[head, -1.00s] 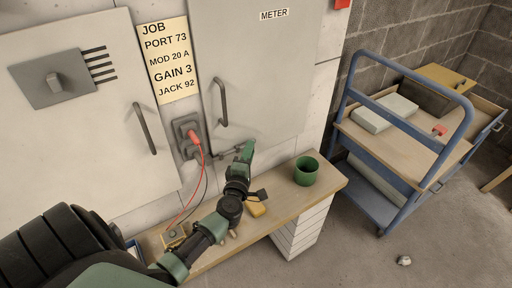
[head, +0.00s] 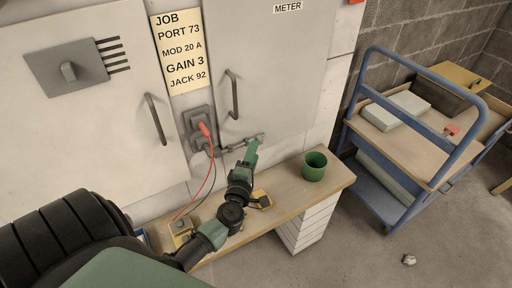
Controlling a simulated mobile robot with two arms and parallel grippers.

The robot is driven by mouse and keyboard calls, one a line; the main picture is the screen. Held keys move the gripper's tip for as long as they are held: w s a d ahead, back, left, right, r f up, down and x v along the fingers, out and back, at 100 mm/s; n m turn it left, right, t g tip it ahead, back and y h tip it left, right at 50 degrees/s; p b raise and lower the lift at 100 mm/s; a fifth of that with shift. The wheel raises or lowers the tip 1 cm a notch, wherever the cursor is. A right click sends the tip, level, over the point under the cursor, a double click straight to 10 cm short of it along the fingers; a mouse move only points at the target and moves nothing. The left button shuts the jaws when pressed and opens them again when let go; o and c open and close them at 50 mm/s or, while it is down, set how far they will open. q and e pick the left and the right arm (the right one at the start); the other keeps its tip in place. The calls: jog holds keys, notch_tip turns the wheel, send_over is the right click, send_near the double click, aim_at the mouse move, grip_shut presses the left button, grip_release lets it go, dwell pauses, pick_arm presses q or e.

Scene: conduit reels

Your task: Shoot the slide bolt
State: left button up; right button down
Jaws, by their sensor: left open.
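The slide bolt (head: 236,146) is a small grey metal bar with fittings. It runs across the lower part of the meter cabinet door (head: 270,75), to the right of the socket with the red plug. My left gripper (head: 253,151), with green fingers, is just below and in front of the bolt's right end. It is open, and nothing shows between its fingers. The fingers overlap the bolt's lower edge in the picture, so I cannot tell whether they touch it. How far the bolt is slid is too small to tell. My right gripper is not in view.
A blue trolley (head: 385,195) stands at the right.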

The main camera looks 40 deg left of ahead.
pick_arm(q)
jog(key=v, duration=0.4)
jog(key=shift+a, duration=0.1)
dwell(0.3)
